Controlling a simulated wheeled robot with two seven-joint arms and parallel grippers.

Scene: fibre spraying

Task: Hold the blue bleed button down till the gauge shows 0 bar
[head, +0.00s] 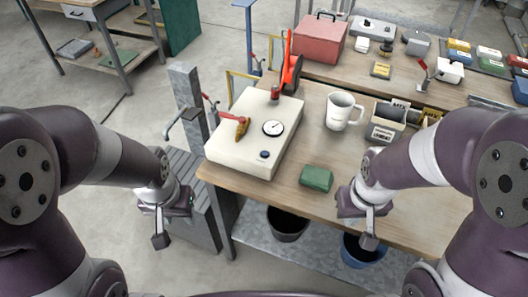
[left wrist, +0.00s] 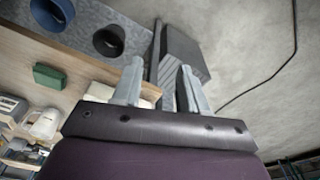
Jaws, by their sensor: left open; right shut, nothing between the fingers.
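The blue bleed button (head: 264,154) is on the front part of the cream box (head: 237,160) on the wooden table. The round gauge (head: 273,128) is set in the box top behind the button; its reading is too small to tell. My left gripper (head: 160,240) hangs left of the table's edge, apart from the box and button. In the left wrist view its two fingers (left wrist: 160,92) are apart with nothing between them. My right gripper (head: 369,241) is at the table's front edge, right of the box, shut and empty.
A green block (head: 316,178) lies right of the box, and a white mug (head: 343,111) stands behind it. A red-handled lever (head: 229,116) is on the box's left. A grey post (head: 190,105) stands beside the table. A black bin (head: 287,224) and a blue bin (head: 358,252) are below.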

